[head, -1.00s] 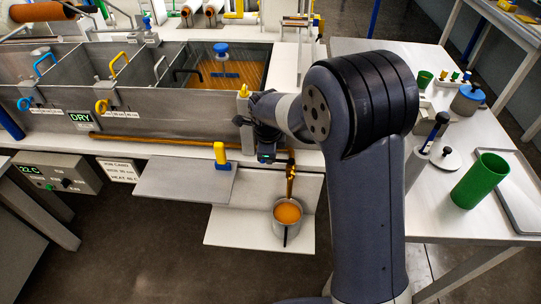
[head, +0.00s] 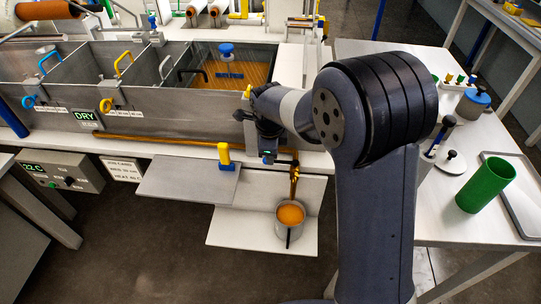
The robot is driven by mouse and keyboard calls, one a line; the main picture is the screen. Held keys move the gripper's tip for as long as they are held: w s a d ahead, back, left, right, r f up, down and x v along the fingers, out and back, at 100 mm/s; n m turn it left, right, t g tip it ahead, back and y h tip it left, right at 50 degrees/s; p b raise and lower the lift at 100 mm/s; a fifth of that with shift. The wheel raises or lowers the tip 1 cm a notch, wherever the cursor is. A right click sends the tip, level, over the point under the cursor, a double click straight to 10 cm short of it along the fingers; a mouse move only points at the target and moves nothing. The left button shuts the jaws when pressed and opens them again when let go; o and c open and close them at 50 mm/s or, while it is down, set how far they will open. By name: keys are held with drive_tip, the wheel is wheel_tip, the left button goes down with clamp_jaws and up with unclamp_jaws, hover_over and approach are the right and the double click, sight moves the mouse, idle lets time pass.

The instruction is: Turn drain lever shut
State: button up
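My gripper (head: 268,153) points down at the front right corner of the steel bath (head: 180,121), close above the drain outlet. Its fingers are small and dark, and I cannot tell whether they are open or shut. The drain lever is not clearly visible; my gripper and wrist cover that area. An amber stream (head: 294,176) comes down just right of my gripper into a metal pot (head: 290,229). The pot holds amber liquid and stands on a low white shelf (head: 235,231).
A yellow-and-blue upright piece (head: 224,154) stands left of my gripper, by a grey shelf (head: 188,182). A green cylinder (head: 485,186) and a tray (head: 520,190) are on the right table.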

sight(280, 162)
wheel_tip(280, 162, up, 8)
drive_tip(key=s, duration=0.1)
drive_tip(key=shift+s+a, duration=0.15)
drive_tip(key=shift+s, duration=0.2)
drive_tip(key=f, duration=0.3)
drive_tip(key=w+f, duration=0.1)
drive_tip(key=f, duration=0.2)
drive_tip(key=w+f, duration=0.1)
drive_tip(key=f, duration=0.3)
drive_tip(key=shift+w+d+f, duration=0.1)
drive_tip(key=shift+d, duration=0.15)
drive_tip(key=shift+f, duration=0.1)
wheel_tip(280, 162, up, 11)
drive_tip(key=s, duration=0.2)
wheel_tip(280, 162, down, 11)
drive_tip(key=w+n, duration=0.1)
drive_tip(key=shift+w+p, duration=0.2)
drive_tip(key=shift+p, duration=0.15)
drive_tip(key=shift+d, duration=0.1)
